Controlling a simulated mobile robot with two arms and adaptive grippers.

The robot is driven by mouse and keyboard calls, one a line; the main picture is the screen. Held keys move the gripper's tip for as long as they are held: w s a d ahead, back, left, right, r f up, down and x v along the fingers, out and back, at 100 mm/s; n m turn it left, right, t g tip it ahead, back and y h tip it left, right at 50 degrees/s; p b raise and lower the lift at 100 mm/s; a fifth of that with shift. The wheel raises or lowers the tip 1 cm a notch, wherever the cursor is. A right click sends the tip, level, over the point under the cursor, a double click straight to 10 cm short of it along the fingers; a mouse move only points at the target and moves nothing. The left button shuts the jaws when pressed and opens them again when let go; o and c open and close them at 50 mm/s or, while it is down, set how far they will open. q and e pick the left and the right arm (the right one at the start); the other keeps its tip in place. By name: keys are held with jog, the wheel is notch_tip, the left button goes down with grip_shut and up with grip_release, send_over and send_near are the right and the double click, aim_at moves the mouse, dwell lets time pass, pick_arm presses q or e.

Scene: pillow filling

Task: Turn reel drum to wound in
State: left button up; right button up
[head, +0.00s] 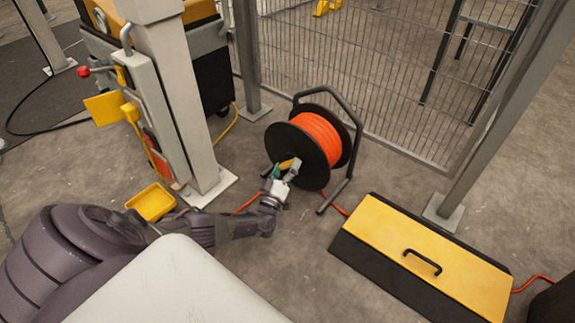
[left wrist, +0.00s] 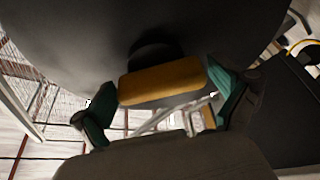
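The cable reel (head: 318,140) stands on the floor in a dark tubular frame, with orange cable wound on its black drum. A yellow crank handle (head: 288,163) sticks out from the drum's near face. My left gripper (head: 284,171) is at this handle, low on the drum. In the left wrist view, the handle (left wrist: 162,80) lies across the space between my left gripper's green fingertips (left wrist: 166,97). The fingers are spread wide, one near each end of it; a firm hold does not show. The drum's dark face (left wrist: 75,40) fills the top. My right gripper is not in view.
A yellow-and-black cover box (head: 430,255) with a handle lies right of the reel. A wire fence (head: 350,70) stands behind the reel. A grey post (head: 180,95) and a small yellow tray (head: 151,202) are at left. Orange cable (head: 248,203) runs along the floor.

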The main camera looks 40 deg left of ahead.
pick_arm(q)
jog(key=v, duration=1.2)
dwell(0.4)
